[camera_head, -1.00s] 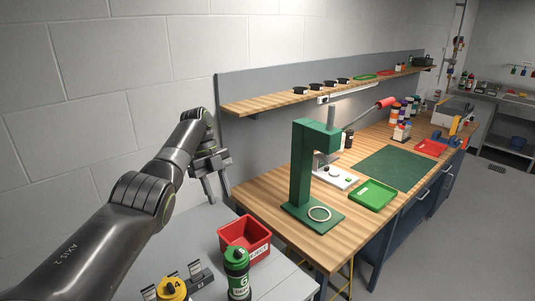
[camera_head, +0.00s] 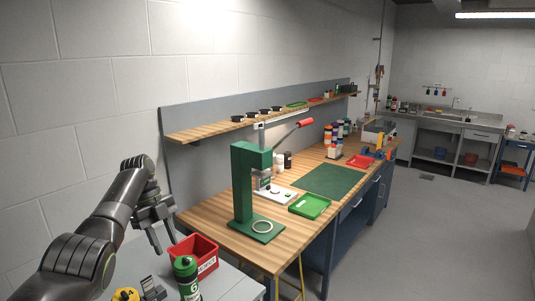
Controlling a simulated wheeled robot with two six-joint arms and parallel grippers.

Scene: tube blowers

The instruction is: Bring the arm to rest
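My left arm comes in from the lower left. Its gripper (camera_head: 164,240) points down beside the near end of the wooden workbench, above the grey side table. The two fingers are apart with nothing seen between them, so it is open and empty. It is close to the left of the red bin (camera_head: 194,252), and I cannot tell whether they touch. My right arm and gripper are not in view.
A green press (camera_head: 243,190) with a red-tipped lever stands on the workbench (camera_head: 205,222). A green tray (camera_head: 311,206) and a green mat (camera_head: 335,180) lie beyond it. A green bottle (camera_head: 187,277) stands by the bin. The floor at right is clear.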

